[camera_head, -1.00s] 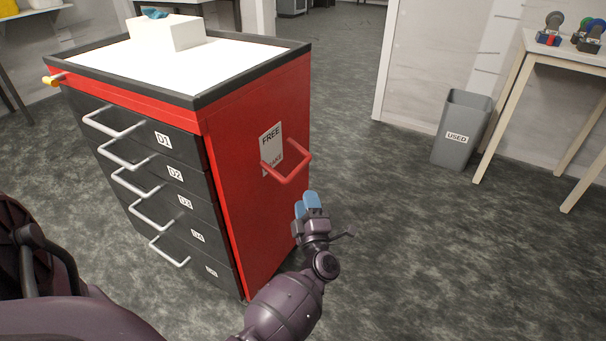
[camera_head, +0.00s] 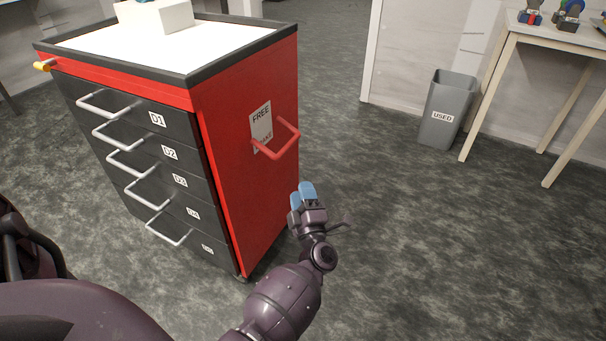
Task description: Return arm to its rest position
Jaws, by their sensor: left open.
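My left gripper (camera_head: 302,195), with blue finger pads, is open and empty. It is in the lower middle of the head view, in front of the right side of the red and black drawer cart (camera_head: 228,190). In the picture it shows just below the cart's red side handle (camera_head: 284,146), apart from it. The purple left arm reaches up to it from the bottom edge. My right gripper is not in view.
The cart has several drawers with pale handles, and a white box (camera_head: 155,15) on its top. A grey bin (camera_head: 447,100) marked USED stands at the right beside a pale table (camera_head: 548,36) bearing small items. The floor (camera_head: 430,240) at right is clear.

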